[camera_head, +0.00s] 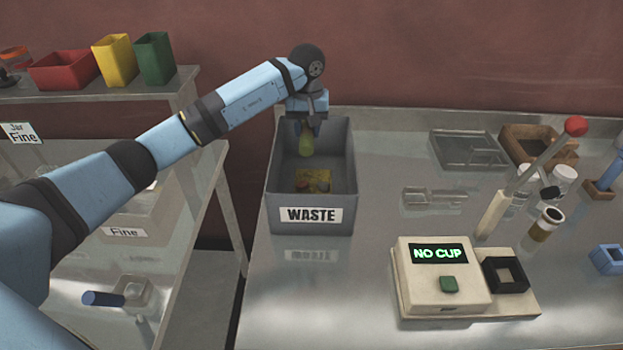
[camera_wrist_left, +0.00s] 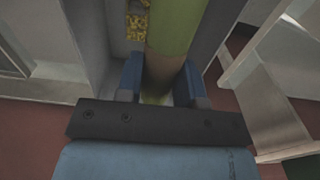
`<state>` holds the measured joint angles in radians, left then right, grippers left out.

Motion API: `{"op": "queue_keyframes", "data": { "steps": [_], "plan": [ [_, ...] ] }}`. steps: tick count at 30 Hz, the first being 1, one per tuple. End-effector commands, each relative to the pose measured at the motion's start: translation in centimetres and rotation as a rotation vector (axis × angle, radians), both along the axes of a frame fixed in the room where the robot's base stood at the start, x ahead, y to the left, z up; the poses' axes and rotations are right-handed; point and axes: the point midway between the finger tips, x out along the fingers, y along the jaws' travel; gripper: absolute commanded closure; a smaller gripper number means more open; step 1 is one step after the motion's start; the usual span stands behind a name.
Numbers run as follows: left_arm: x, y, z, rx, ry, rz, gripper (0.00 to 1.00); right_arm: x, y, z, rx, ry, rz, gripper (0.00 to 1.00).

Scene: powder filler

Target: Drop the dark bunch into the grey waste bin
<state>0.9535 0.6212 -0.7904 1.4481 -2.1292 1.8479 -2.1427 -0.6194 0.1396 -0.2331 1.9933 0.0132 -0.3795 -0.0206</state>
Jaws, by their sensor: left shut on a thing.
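The grey waste bin (camera_head: 310,229) with a WASTE label stands at the left of the steel bench. In the left wrist view this thing (camera_wrist_left: 172,35) is green with a brown band, between the blue fingers (camera_wrist_left: 160,85). I see no clearly dark bunch, and cannot tell whether this thing is it. My right gripper is not in view.
Yellow and reddish scraps (camera_head: 312,180) lie in the bin. A NO CUP machine (camera_head: 440,295) and a red-knobbed lever (camera_head: 540,165) stand to the right. Red, yellow and green bins (camera_head: 115,60) sit on the left shelf.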

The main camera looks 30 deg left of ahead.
Motion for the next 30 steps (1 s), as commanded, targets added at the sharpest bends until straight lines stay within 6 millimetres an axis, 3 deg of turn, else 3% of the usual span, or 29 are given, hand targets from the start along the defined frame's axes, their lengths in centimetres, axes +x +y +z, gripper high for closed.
{"op": "queue_keyframes", "data": {
  "steps": [6,16,17,20,30],
  "plan": [
    [0.0,0.0,-1.7,-0.001,0.000,0.000,0.90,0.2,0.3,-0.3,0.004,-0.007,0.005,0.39],
    [0.0,0.0,-1.8,0.000,-0.001,0.000,0.90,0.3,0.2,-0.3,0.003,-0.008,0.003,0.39],
    [0.0,0.0,-1.8,0.000,-0.001,0.000,0.58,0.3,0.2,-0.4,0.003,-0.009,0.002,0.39],
    [0.0,0.0,-1.8,0.000,-0.001,0.000,0.36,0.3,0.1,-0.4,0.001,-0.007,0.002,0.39],
    [0.0,0.0,-1.5,0.000,-0.002,0.000,0.36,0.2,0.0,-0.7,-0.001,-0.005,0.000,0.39]
  ]
}}
